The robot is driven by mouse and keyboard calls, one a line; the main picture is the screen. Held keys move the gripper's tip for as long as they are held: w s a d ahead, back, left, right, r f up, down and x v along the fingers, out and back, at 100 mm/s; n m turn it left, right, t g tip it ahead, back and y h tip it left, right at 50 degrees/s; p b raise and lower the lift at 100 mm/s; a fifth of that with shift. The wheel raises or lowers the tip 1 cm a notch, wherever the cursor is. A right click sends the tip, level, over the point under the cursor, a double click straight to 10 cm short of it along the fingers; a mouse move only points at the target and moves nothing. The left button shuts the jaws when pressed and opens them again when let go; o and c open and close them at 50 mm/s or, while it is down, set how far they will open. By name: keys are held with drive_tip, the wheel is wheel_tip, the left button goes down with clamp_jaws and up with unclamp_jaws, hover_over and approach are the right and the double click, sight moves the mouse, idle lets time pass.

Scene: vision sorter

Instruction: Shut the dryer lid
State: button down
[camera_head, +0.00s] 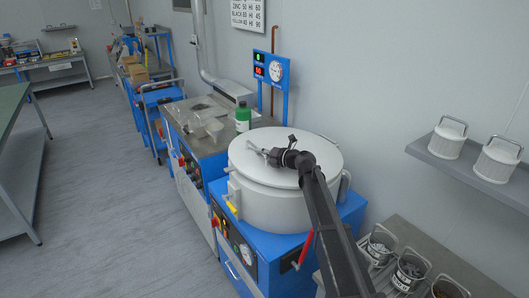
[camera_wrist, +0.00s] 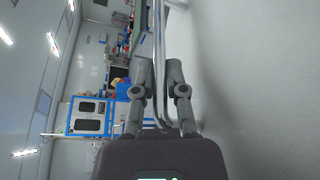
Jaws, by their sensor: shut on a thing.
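The dryer (camera_head: 275,205) is a round pale-grey drum on a blue base. Its pale lid (camera_head: 318,152) lies over the drum top and looks level; I cannot tell whether the rim is fully seated. My gripper (camera_head: 264,153) is low over the lid, left of its middle, reached by my dark arm from the lower right. In the wrist view my gripper (camera_wrist: 160,72) has its two fingers on either side of a thin metal bar, the lid handle (camera_wrist: 157,30), and is shut on it. The pale surface right of the bar looks like the lid. A yellow latch (camera_head: 232,207) shows on the drum's front left.
A red-handled lever (camera_head: 306,247) is at the base front. A green bottle (camera_head: 243,118) and clear trays (camera_head: 205,124) stand on the bench behind left. Metal cups (camera_head: 380,245) stand at lower right, white baskets (camera_head: 447,138) on a wall shelf. The floor at left is clear.

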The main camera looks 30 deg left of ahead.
sight(255, 160)
drive_tip(key=shift+s+a+f+b, duration=0.1)
drive_tip(key=shift+s+f+b, duration=0.05)
drive_tip(key=shift+f+b, duration=0.65)
drive_tip(key=shift+s+a+f+b, duration=0.1)
drive_tip(key=shift+f+b, duration=0.4)
drive_tip(key=shift+f, duration=0.45)
drive_tip(key=shift+s+d, duration=0.15)
drive_tip(key=shift+s, duration=0.05)
drive_tip(key=c, duration=0.9)
unclamp_jaws()
drive_tip(key=shift+f, duration=0.15)
drive_tip(key=shift+o, duration=1.1)
drive_tip(key=shift+w+f, duration=0.1)
drive_tip(key=shift+w, duration=0.05)
